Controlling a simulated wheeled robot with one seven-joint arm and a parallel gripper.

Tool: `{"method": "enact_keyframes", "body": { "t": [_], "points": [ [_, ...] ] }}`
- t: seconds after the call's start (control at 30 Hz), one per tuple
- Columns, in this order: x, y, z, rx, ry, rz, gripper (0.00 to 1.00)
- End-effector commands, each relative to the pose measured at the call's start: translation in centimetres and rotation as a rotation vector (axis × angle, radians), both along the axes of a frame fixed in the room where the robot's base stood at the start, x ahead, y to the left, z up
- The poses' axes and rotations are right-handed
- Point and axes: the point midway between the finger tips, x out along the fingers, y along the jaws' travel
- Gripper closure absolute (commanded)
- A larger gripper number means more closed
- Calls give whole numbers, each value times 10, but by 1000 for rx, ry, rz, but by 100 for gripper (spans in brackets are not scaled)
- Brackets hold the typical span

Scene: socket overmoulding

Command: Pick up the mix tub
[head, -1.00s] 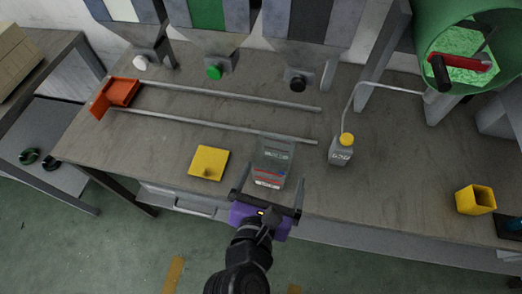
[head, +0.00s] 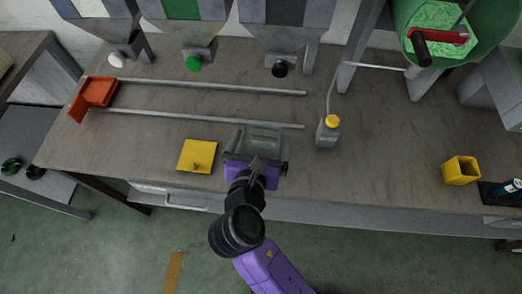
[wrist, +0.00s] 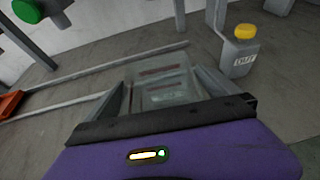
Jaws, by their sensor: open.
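The mix tub (head: 262,136) is a clear, see-through container with dark and red markings, standing on the workbench near its front edge. It also shows in the wrist view (wrist: 163,85), straight ahead of my gripper. My gripper (head: 256,143) is purple with dark fingers and is open. In the wrist view its fingers (wrist: 163,92) reach forward on the left and right sides of the tub. I cannot tell whether either finger touches it. My gripper body hides the tub's near lower part.
A yellow square plate (head: 197,156) lies left of the tub. A grey bottle with a yellow cap (head: 328,131) stands close on the right. Two metal rails (head: 205,119) run behind. A yellow open box (head: 461,170) stands far right. Hoppers with a green knob (head: 194,63) stand behind.

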Motion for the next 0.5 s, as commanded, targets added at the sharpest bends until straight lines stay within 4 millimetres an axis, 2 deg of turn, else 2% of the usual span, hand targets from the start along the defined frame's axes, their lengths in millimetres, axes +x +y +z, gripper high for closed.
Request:
{"method": "enact_keyframes", "body": {
  "t": [0.23, 0.27, 0.5],
  "points": [
    [2, 0, -1, 1, 0, 1, 0],
    [2, 0, -1, 1, 0, 1, 4],
    [2, 0, -1, 1, 0, 1, 51]
  ]
}}
